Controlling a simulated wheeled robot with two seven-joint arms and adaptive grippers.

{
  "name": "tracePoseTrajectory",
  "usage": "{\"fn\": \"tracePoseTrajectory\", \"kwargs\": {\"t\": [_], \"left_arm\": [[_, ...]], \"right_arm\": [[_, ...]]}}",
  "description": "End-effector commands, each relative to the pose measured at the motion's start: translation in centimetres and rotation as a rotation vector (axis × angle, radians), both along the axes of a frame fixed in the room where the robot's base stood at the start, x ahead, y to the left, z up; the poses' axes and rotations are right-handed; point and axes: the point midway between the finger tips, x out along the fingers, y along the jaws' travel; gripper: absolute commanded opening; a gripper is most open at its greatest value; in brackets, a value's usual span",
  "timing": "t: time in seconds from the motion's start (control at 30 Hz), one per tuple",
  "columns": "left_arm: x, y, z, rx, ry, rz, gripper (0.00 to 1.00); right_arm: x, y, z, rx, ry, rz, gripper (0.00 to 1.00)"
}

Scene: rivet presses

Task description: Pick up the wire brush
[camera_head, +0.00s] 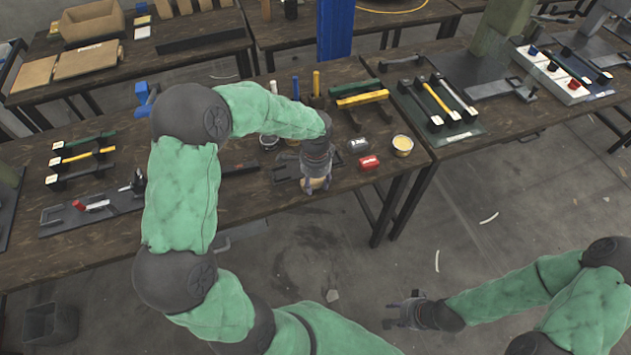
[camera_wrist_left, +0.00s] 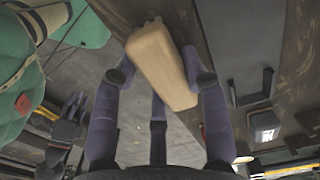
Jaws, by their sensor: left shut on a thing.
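The wire brush shows as a tan wooden block (camera_wrist_left: 162,65) in the left wrist view; its bristles are not visible. My left gripper (camera_wrist_left: 160,75) is shut on it, with fingers on both of its sides. In the head view the brush (camera_head: 317,184) shows as a small tan patch below my left gripper (camera_head: 314,172), at the front edge of the middle table. I cannot tell whether it is clear of the table. My right gripper (camera_head: 399,310) is empty and open, low over the floor and apart from the tables.
A yellow-handled tool (camera_head: 361,98) lies behind. A dark fixture plate (camera_head: 95,212) lies at the left. The floor in front is mostly clear.

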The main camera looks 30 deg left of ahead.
Motion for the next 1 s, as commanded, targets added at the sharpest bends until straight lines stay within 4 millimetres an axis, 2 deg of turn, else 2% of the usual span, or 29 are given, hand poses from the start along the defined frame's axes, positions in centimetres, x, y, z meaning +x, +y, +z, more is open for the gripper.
{"fn": "tracePoseTrajectory", "kwargs": {"t": [0.17, 0.37, 0.63, 0.8, 1.0], "left_arm": [[0.1, 0.0, 1.2, 0.001, -0.002, -0.001, 0.11], [-0.2, -0.2, 4.5, 0.000, -0.003, -0.002, 0.11], [-4.1, -3.3, 10.3, 0.000, -0.006, -0.004, 0.11], [-7.3, -5.8, 11.7, 0.000, -0.003, -0.005, 0.11], [-9.8, -7.6, 13.0, 0.000, -0.003, -0.003, 0.11]], "right_arm": [[0.0, 0.0, 0.5, 0.000, 0.000, 0.000, 0.40], [0.0, 0.0, 2.3, 0.000, 0.000, 0.000, 0.40], [0.0, 0.0, 4.5, 0.000, 0.000, 0.000, 0.40], [0.0, 0.0, 5.4, 0.000, 0.000, 0.000, 0.40], [0.0, 0.0, 6.1, 0.000, 0.000, 0.000, 0.40]]}}
